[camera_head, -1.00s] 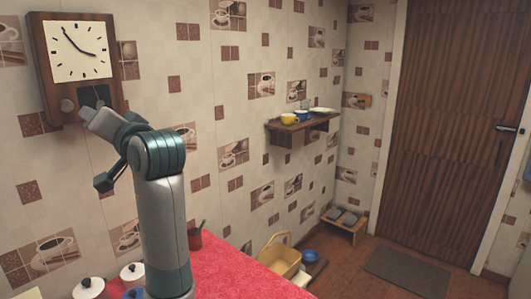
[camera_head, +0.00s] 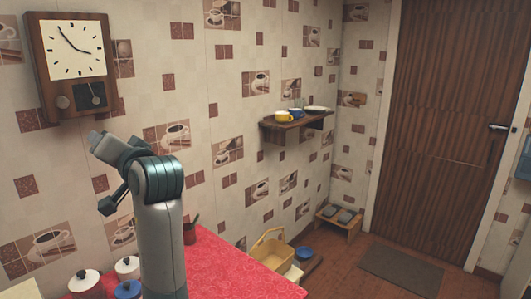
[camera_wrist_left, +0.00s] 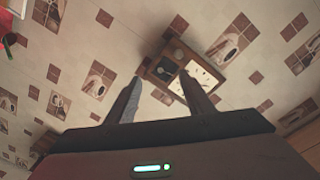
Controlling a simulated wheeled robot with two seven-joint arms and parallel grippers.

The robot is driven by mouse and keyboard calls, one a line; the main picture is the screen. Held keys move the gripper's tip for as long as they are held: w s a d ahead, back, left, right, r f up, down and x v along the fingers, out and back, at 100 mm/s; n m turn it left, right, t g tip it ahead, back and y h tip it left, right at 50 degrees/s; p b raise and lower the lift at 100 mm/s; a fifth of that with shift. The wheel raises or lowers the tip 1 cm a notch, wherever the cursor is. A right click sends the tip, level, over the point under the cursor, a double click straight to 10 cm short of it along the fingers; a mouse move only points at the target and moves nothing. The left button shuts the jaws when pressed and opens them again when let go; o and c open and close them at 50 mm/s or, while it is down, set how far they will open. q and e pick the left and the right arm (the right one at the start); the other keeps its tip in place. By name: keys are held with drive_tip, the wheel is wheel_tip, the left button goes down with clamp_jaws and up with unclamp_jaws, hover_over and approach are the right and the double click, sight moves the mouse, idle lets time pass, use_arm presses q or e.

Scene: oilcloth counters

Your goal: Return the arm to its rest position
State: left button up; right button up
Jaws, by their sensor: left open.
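My left arm (camera_head: 160,215) rises from the bottom of the head view, in front of the tiled wall. It bends at the top towards the left, with a dark part hanging below the bend. The gripper's jaw cannot be made out clearly there. In the left wrist view my left gripper (camera_wrist_left: 162,92) is open, with two fingers spread and nothing between them. The view past the fingers is of the tiled wall and the wall clock (camera_wrist_left: 172,72). My right gripper is in neither view.
The wall clock (camera_head: 73,55) hangs above and left of my arm. Below stands a red counter (camera_head: 230,265) with lidded pots (camera_head: 87,282) and a dark red cup (camera_head: 190,236). A shelf (camera_head: 290,132) holds cups. A yellow basket (camera_head: 270,255) and a door (camera_head: 440,130) are farther right.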

use_arm(q)
drive_tip(key=s+d+f+m+g+h, duration=0.1)
drive_tip(key=s+f+h, duration=0.25)
drive_tip(key=f, duration=0.95)
drive_tip(key=s+d+f+m+g+h, duration=0.15)
drive_tip(key=s+f, duration=0.25)
drive_tip(key=f, duration=0.9)
drive_tip(key=s+d+f+h, duration=0.2)
drive_tip(key=s+f+h, duration=0.1)
drive_tip(key=f, duration=1)
drive_tip(key=s+d+f+g+h, duration=0.2)
drive_tip(key=s+f, duration=0.4)
drive_tip(key=s, duration=0.4)
drive_tip(key=s+d+f+g+h, duration=0.1)
drive_tip(key=s+d+f+g, duration=0.15)
drive_tip(key=s+f, duration=0.65)
drive_tip(key=s+d+f+g+h, duration=0.2)
drive_tip(key=s+d+f, duration=0.15)
drive_tip(key=s, duration=0.85)
wheel_tip(320, 180, down, 32)
drive_tip(key=s+g+b, duration=0.1)
drive_tip(key=s+b, duration=0.1)
drive_tip(key=b, duration=0.1)
drive_tip(key=s+a+f+b, duration=0.1)
drive_tip(key=s+a+f, duration=0.1)
drive_tip(key=s+f, duration=0.7)
drive_tip(key=s+a+f+g+b, duration=0.1)
drive_tip(key=s+f, duration=0.8)
drive_tip(key=f, duration=0.2)
drive_tip(key=shift+a, duration=0.4)
